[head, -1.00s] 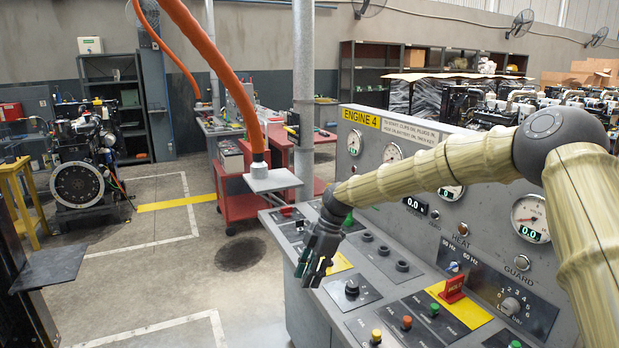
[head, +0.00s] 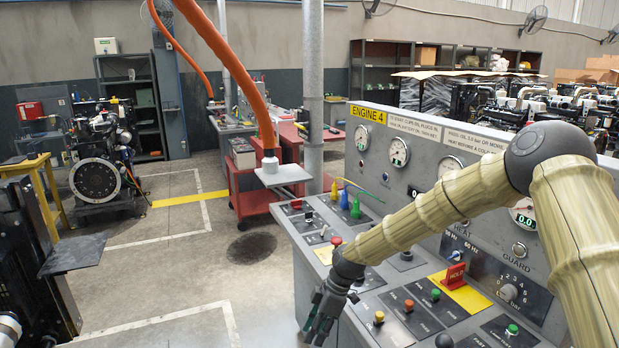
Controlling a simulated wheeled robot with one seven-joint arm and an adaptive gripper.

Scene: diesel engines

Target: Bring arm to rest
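My arm (head: 425,222) reaches in from the right in the head view, across the front of the Engine 4 control panel (head: 378,115). My gripper (head: 322,318) hangs at its end, pointing down, by the front left edge of the sloping console. The gripper is small and dark here. I cannot make out whether its fingers are apart, and I see nothing held in it. Part of the console's buttons and gauges is hidden behind the arm.
The console carries a red HOLD tag (head: 454,276), coloured buttons, and green (head: 345,200) and blue (head: 356,208) clips with wires. A grey plate hangs below an orange hose (head: 240,75). A red cart (head: 248,190) and an engine (head: 97,180) stand left. Floor between is clear.

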